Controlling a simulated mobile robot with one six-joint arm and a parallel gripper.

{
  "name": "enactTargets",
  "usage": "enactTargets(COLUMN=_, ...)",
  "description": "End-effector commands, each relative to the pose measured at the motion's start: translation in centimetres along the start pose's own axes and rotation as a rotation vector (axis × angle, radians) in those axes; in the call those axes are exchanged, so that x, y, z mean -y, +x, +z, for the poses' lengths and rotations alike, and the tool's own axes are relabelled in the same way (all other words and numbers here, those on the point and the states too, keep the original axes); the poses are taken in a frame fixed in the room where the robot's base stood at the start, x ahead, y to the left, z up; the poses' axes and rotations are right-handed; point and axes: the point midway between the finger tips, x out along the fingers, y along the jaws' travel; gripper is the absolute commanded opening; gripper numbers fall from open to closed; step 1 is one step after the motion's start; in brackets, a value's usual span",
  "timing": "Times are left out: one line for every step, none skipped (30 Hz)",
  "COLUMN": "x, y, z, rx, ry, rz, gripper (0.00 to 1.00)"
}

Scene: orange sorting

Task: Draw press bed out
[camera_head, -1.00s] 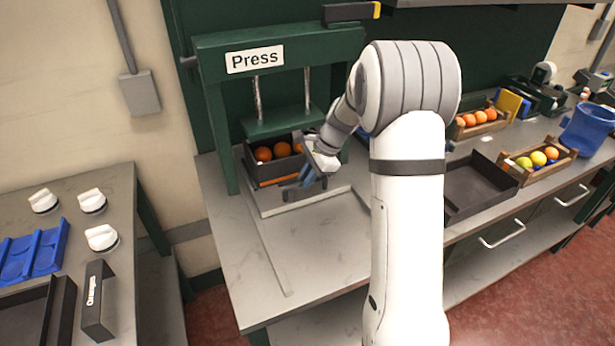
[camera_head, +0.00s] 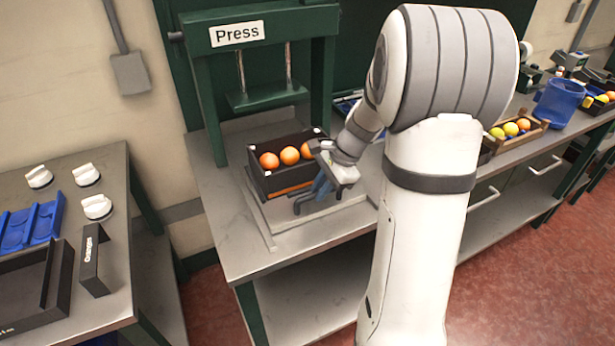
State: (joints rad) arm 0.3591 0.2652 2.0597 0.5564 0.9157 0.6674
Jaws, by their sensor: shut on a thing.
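The green press (camera_head: 245,62), with a white "Press" label, stands at the back of the grey bench. Its press bed (camera_head: 278,216) is a pale flat plate, now out in front of the frame. On the bed sits a black crate (camera_head: 268,182) with several oranges (camera_head: 289,156) in it. My gripper (camera_head: 312,197) is low at the front right of the crate, shut at the bed's front edge. The exact grip point is partly hidden by the fingers and wrist. The press plate (camera_head: 268,97) hangs raised behind the crate.
My arm covers the bench right of the press. A wooden crate of fruit (camera_head: 517,132) and a blue bucket (camera_head: 558,103) stand farther right. A separate counter (camera_head: 115,190) with white knobs is at left, across a gap. The bench front left is clear.

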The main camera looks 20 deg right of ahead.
Motion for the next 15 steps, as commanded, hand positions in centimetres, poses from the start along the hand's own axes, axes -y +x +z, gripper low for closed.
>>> enactTargets(x=-1.3, y=-0.1, z=0.1, rx=0.007, ry=0.005, rz=0.003, gripper=0.00)
enactTargets(x=-1.9, y=-0.2, z=0.1, rx=0.007, ry=0.007, rz=0.003, gripper=0.00)
enactTargets(x=-2.6, y=-0.4, z=0.1, rx=0.007, ry=0.009, rz=0.002, gripper=0.00)
enactTargets(x=-3.1, y=-0.5, z=0.2, rx=0.008, ry=0.011, rz=0.003, gripper=0.00)
enactTargets(x=-3.5, y=-0.6, z=0.2, rx=0.008, ry=0.012, rz=0.002, gripper=0.00)
enactTargets(x=-4.1, y=-0.7, z=0.1, rx=0.008, ry=0.013, rz=0.001, gripper=0.00)
enactTargets(x=-4.5, y=-0.8, z=0.2, rx=0.008, ry=0.014, rz=0.002, gripper=0.00)
enactTargets(x=-4.8, y=-0.9, z=0.2, rx=0.008, ry=0.014, rz=0.001, gripper=0.00)
enactTargets(x=-5.1, y=-1.0, z=0.2, rx=0.008, ry=0.015, rz=0.001, gripper=0.00)
enactTargets(x=-5.4, y=-1.0, z=0.2, rx=0.008, ry=0.016, rz=0.001, gripper=0.00)
enactTargets(x=-5.6, y=-1.1, z=0.2, rx=0.008, ry=0.017, rz=0.001, gripper=0.00)
enactTargets(x=-5.8, y=-1.1, z=0.2, rx=0.009, ry=0.018, rz=0.001, gripper=0.00)
enactTargets(x=-5.9, y=-1.1, z=0.2, rx=0.008, ry=0.018, rz=0.000, gripper=0.00)
enactTargets(x=-6.0, y=-1.2, z=0.2, rx=0.008, ry=0.018, rz=0.000, gripper=0.00)
enactTargets(x=-6.2, y=-1.2, z=0.2, rx=0.008, ry=0.018, rz=0.000, gripper=0.00)
